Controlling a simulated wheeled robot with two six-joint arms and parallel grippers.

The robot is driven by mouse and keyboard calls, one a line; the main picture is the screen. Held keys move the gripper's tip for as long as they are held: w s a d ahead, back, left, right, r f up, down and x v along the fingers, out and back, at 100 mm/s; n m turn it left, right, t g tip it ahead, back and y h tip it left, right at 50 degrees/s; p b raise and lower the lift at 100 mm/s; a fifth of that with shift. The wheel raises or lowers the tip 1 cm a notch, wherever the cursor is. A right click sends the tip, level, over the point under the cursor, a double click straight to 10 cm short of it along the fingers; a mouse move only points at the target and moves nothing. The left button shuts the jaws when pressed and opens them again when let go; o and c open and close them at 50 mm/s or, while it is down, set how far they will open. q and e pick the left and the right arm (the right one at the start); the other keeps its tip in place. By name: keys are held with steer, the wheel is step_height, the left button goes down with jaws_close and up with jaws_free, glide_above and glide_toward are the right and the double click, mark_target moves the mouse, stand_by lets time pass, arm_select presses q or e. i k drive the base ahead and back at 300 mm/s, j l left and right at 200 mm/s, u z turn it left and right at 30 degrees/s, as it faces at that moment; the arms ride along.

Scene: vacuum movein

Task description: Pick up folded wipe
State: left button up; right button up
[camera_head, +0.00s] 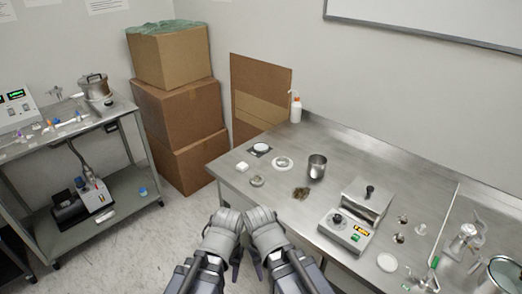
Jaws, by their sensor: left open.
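A small white block-like item (242,167), which looks like the folded wipe, lies near the left front edge of the steel table (228,178). It is too small to make out its folds. My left gripper (225,237) is at the bottom centre, in front of the table edge, apart from the white item and empty as far as I can see. My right gripper (264,238) is close beside it on the right. Its fingers are too unclear to tell open from shut. Neither gripper touches anything on the table.
Near the white item are a round dish (257,181), a white ring-shaped dish (282,163) and a metal cup (317,166).

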mark_target(243, 166)
steer(key=i+j+z, duration=0.5)
steer(key=j+z, duration=0.15)
steer(key=i+j+z, duration=0.3)
steer(key=k+j, duration=0.1)
